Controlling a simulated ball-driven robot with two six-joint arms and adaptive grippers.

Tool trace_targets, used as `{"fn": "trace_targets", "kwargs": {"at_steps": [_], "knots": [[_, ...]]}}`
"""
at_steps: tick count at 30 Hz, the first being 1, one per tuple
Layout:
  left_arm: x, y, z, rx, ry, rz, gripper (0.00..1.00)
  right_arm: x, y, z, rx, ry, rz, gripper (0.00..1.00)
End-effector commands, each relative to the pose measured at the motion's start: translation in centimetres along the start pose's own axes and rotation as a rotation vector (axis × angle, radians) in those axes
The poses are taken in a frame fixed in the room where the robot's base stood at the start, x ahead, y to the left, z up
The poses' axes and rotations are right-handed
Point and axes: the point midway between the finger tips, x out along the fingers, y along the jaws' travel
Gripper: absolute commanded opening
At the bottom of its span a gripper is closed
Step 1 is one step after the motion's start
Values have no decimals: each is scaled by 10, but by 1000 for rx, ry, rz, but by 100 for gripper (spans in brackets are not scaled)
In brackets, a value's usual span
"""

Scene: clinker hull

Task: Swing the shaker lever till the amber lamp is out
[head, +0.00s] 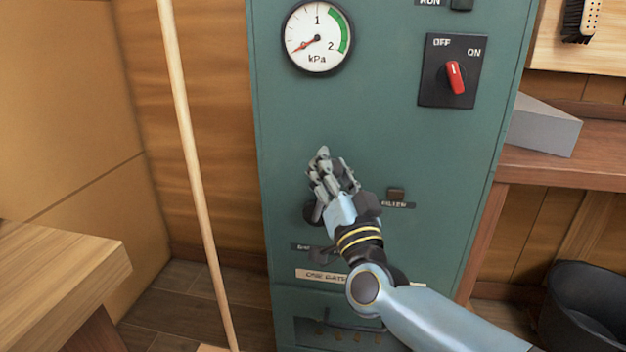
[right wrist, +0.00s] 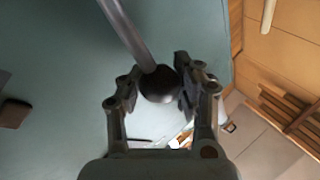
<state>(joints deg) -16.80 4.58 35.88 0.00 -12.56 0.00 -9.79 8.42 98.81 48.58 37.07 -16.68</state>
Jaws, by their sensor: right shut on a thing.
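The shaker lever shows in the right wrist view as a grey rod (right wrist: 126,30) ending in a black ball knob (right wrist: 159,84). My right gripper (right wrist: 160,86) is shut on the knob, one finger on each side. In the head view my right gripper (head: 332,172) is in front of the green cabinet and hides most of the lever. My left gripper is not in view.
The green cabinet (head: 400,140) carries a kPa gauge (head: 317,38), its red needle pointing lower left, and a red rotary switch (head: 455,77). A pale pole (head: 190,150) stands left of it. A wooden bench (head: 60,270) is at lower left, a black bin (head: 585,310) at lower right.

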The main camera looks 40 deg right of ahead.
Motion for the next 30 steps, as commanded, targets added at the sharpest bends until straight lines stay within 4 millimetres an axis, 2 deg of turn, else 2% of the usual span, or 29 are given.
{"fn": "trace_targets", "kwargs": {"at_steps": [1, 12, 30], "knots": [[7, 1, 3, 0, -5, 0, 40, -8, 8, 7, 24, 4, 7, 0], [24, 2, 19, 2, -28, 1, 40, -20, 29, -1, 195, 116, 30, 0], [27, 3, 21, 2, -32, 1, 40, -24, 35, -3, 243, 145, 40, 0]]}}
